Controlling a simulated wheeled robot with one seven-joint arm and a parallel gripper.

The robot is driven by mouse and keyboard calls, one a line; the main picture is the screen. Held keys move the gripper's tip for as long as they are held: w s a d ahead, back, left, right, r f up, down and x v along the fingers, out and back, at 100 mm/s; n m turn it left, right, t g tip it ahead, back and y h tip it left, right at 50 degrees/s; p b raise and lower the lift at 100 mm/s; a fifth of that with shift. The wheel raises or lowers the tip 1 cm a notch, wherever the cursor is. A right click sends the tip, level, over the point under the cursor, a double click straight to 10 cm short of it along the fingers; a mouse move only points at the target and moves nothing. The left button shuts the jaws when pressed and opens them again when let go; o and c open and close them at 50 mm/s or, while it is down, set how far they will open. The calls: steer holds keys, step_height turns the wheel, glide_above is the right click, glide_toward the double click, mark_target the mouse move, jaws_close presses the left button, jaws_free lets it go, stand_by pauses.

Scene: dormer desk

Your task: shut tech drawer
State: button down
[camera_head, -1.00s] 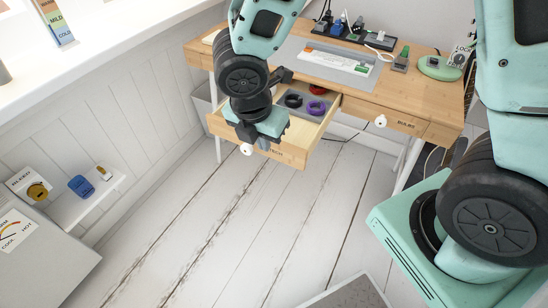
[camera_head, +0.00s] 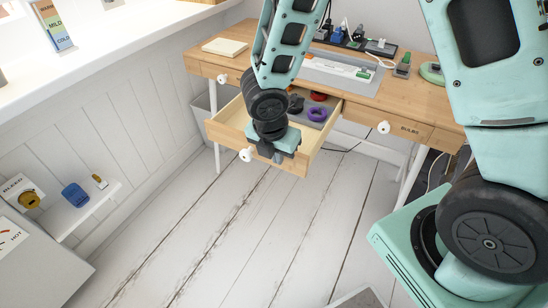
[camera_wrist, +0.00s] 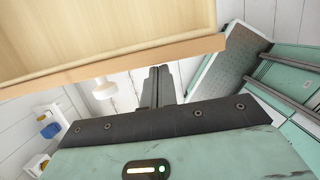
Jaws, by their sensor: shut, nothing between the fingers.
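The tech drawer (camera_head: 228,133) is the left drawer of the wooden desk and stands pulled out. Its white knob (camera_head: 246,154) is on the left part of its front. My gripper (camera_head: 276,157) is shut and empty at the drawer front, to the right of the knob, and covers part of the front and its label. In the wrist view the shut fingers (camera_wrist: 157,82) lie near the front edge, beside the knob (camera_wrist: 103,88). I cannot tell whether they touch the drawer. The pale inside (camera_wrist: 110,30) of the drawer fills the top left there.
Inside the drawer are a purple ring (camera_head: 317,114), a red item (camera_head: 318,96) and a dark item (camera_head: 296,104). The bulbs drawer (camera_head: 405,130) at right is shut. A white shelf (camera_head: 85,205) with small items is at left. The plank floor in front is clear.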

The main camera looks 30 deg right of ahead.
mark_target(315, 110)
steer(key=shift+w+d, duration=0.1)
steer(key=shift+d, duration=0.05)
steer(key=w+d+p, duration=0.4)
steer(key=d, duration=0.2)
steer(key=w+d+p, duration=0.5)
steer(key=d, duration=0.1)
steer(key=w+d+p, duration=0.4)
steer(key=d, duration=0.2)
steer(key=shift+w+d+r, duration=0.2)
steer(key=shift+w+d, duration=0.05)
steer(key=shift+d, duration=0.05)
steer(key=shift+w+d+f+p, duration=0.2)
steer(key=shift+w+d+p, duration=0.15)
steer(key=shift+d+p, duration=0.1)
